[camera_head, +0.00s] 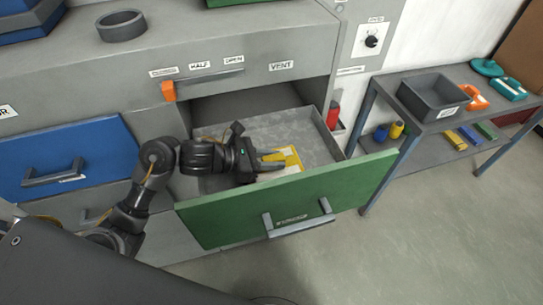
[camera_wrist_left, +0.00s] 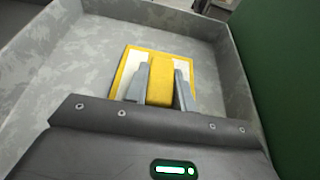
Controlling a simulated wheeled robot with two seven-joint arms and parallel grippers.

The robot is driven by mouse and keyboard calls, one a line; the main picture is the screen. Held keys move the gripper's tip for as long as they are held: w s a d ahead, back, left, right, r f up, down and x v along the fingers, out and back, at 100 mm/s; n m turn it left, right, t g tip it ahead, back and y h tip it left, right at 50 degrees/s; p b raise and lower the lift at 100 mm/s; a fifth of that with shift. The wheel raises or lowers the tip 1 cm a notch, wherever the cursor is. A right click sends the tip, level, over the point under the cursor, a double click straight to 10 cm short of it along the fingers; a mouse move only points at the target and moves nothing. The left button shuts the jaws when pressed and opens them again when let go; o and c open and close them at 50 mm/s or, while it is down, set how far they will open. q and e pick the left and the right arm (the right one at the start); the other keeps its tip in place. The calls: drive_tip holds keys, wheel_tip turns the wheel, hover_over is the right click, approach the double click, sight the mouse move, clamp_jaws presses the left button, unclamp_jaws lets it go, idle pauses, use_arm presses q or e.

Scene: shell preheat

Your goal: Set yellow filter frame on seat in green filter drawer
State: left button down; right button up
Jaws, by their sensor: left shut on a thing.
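The green filter drawer (camera_head: 345,193) is pulled out, with a grey, open-topped interior. The yellow filter frame (camera_head: 293,154) is inside it, near the front panel. In the left wrist view the frame (camera_wrist_left: 160,87) is square, with a pale panel and a raised yellow block in the middle. My left gripper (camera_head: 272,160) reaches into the drawer and is shut on that block, one finger on each side. The frame looks flat and low over the drawer floor; whether it touches is unclear. The seat cannot be made out. My right gripper is not in view.
An orange slider (camera_head: 168,91) sits beside the position labels above the drawer. A blue drawer (camera_head: 65,158) is at left. A side table at right carries a grey bin (camera_head: 432,97) and several coloured items. A red object (camera_head: 333,115) stands beside the drawer. Floor at right is clear.

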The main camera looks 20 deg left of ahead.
use_arm(q)
drive_tip(key=shift+f, duration=0.15)
drive_tip(key=c, duration=1.2)
unclamp_jaws()
drive_tip(key=shift+o, duration=0.2)
drive_tip(key=shift+r, duration=0.25)
drive_tip(key=b+v, duration=0.3)
drive_tip(key=v, duration=0.9)
drive_tip(key=shift+f, duration=0.1)
